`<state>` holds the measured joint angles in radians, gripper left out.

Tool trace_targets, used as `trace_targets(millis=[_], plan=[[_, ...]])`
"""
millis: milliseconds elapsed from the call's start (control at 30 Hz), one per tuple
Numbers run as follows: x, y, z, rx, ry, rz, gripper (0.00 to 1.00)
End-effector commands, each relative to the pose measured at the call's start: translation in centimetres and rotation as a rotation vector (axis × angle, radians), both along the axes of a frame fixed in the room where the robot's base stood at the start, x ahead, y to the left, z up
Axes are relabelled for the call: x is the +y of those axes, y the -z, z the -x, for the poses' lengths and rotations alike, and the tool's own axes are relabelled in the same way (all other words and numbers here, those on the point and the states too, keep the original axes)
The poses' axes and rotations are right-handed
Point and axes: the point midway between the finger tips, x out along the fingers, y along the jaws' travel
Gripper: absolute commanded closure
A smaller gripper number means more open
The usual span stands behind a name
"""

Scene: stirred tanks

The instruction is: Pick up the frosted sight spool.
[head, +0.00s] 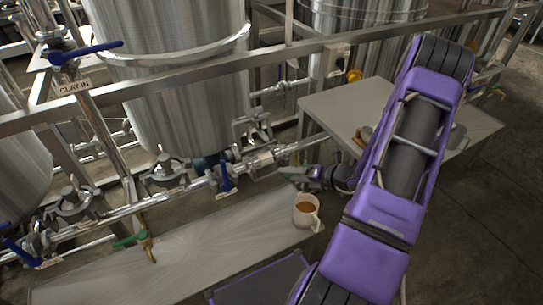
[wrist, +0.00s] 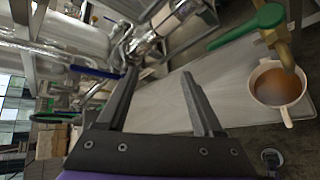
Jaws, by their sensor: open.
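What looks like the frosted sight spool (head: 262,160) is a short, pale cylinder between metal clamps in the pipe line below the large tank, in the head view. In the wrist view a shiny cylindrical pipe piece (wrist: 172,16) at the top, beyond the fingers, appears to be the same part; I cannot tell for sure. My gripper (head: 303,180) is just right of and slightly below the spool, apart from it. In the wrist view my gripper (wrist: 158,82) has its two dark fingers spread, with nothing between them but the grey bench behind.
A white mug of brown liquid (head: 306,213) stands on the bench (head: 200,250) below my gripper. A green-handled brass valve (wrist: 250,27) is close by on the right in the wrist view. Blue-handled valves (head: 224,178) line the pipe. A grey table (head: 345,100) stands behind.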

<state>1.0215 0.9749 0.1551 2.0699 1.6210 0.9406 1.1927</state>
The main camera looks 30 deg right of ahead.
Motion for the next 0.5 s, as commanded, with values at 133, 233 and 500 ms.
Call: trace_targets(millis=[133,233,500], plan=[[-0.8,-0.2,0.9,0.015,0.290,-0.286,0.32],[-1.3,-0.3,1.1,0.017,0.388,-0.386,0.32],[-0.6,0.9,-1.8,0.017,0.427,-0.430,0.32]])
